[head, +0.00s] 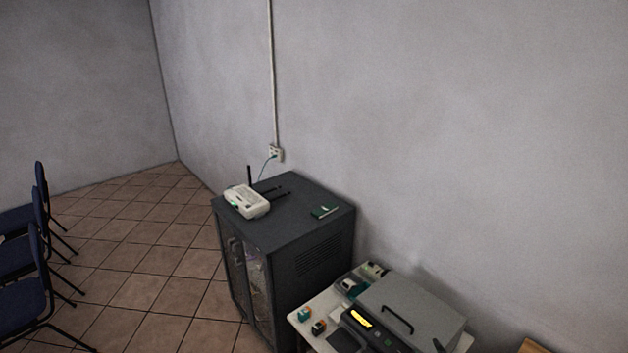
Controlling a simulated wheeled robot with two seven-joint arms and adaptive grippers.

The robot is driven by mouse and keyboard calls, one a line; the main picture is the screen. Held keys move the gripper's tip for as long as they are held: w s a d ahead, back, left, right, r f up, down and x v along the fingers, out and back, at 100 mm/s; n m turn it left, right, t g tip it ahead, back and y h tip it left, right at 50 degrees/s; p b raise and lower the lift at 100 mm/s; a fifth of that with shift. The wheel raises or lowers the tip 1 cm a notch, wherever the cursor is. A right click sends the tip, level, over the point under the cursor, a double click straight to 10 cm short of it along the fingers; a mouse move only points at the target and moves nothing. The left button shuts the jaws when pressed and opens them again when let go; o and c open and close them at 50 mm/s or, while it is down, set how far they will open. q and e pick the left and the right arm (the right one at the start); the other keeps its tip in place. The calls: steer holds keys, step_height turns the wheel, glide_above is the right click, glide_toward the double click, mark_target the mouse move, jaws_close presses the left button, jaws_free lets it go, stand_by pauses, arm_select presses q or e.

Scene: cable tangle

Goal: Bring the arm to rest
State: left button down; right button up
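Neither of my arms and neither gripper shows in the head view. A dark grey cabinet (325,262) stands against the wall. A white router (247,201) with black antennas sits on its top, toward the left. A green cable (265,168) runs from behind the router up to a white wall socket (275,153).
A printer-like machine (408,312) stands on a white table (297,322) at the lower right, with several small items beside it. Blue chairs (22,298) stand at the left edge. The tiled floor (146,240) between chairs and cabinet is clear.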

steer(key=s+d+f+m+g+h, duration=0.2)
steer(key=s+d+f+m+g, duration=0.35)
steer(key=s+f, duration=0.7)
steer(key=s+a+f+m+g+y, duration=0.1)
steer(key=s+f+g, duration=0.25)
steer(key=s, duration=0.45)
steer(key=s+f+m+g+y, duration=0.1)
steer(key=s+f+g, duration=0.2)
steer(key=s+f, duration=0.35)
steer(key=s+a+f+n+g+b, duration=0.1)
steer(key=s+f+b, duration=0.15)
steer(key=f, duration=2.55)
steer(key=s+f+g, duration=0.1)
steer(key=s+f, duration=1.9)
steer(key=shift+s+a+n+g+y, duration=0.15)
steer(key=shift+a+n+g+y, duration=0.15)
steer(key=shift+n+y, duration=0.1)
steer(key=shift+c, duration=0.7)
